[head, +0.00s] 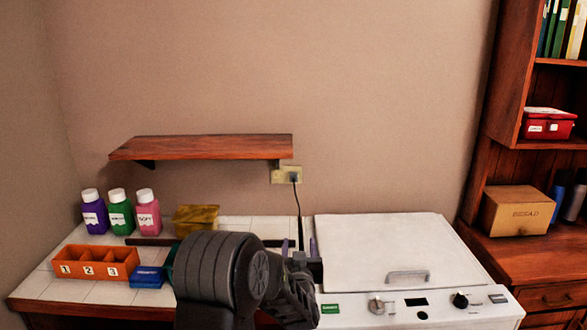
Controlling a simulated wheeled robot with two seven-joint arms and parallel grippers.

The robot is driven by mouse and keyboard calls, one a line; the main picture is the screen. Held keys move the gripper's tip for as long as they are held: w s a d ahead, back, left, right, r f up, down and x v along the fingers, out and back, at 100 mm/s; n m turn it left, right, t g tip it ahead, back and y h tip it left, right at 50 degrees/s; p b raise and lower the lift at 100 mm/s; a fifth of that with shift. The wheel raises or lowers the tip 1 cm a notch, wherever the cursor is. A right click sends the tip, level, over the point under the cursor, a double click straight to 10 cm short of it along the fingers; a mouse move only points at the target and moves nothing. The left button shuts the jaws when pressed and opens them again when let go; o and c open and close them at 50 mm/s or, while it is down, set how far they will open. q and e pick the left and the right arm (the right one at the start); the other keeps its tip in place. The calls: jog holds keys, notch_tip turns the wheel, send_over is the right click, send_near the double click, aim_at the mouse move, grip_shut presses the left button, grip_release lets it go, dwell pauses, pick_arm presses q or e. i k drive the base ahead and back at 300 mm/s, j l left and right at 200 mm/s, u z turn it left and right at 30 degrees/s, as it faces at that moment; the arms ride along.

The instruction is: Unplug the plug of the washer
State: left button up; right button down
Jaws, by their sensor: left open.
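The dark plug (293,177) sits in the pale wall outlet (280,175) under the right end of the wooden shelf. Its black cord (298,208) hangs down the wall toward the gap left of the washer. The white washer (375,245) has its lid closed, with a handle and front knobs. My left gripper (300,247) is open and empty, below the plug and by the washer's left edge. The cord's lower part lines up between its fingers in the picture; I cannot tell the depth between them. My arm hides part of the counter. My right gripper is out of view.
A wooden shelf (205,147) juts from the wall above the counter. Purple, green and pink bottles (118,215), a yellow box (196,219), an orange numbered bin (95,262) and a blue box (147,277) stand on the tiled counter. A wooden cabinet (500,120) stands right.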

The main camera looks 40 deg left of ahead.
aim_at(292, 176)
jog(key=i+j, duration=0.8)
jog(key=j, duration=0.2)
